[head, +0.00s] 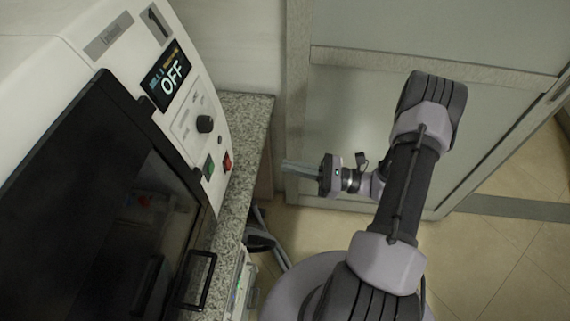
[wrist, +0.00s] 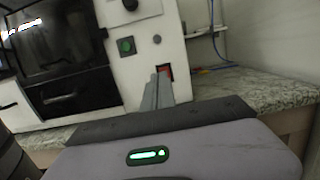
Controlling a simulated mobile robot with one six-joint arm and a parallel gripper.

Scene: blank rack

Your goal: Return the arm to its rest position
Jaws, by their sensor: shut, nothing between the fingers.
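My gripper (head: 300,168) is at the end of my folded arm in the head view. It points left toward the granite counter's edge and holds nothing. In the wrist view the fingers of my gripper (wrist: 157,88) are together, in front of the lower part of a white machine's panel. They partly cover the red switch (wrist: 167,72) in that view. From the head view the fingertips are apart from the machine.
The white machine (head: 113,73) stands on the granite counter (head: 240,135) at left, with a dark door, a handle (head: 198,280) and a display reading "OFF" (head: 171,77). A panelled wall (head: 420,35) is behind my arm. Floor (head: 500,265) is open at lower right.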

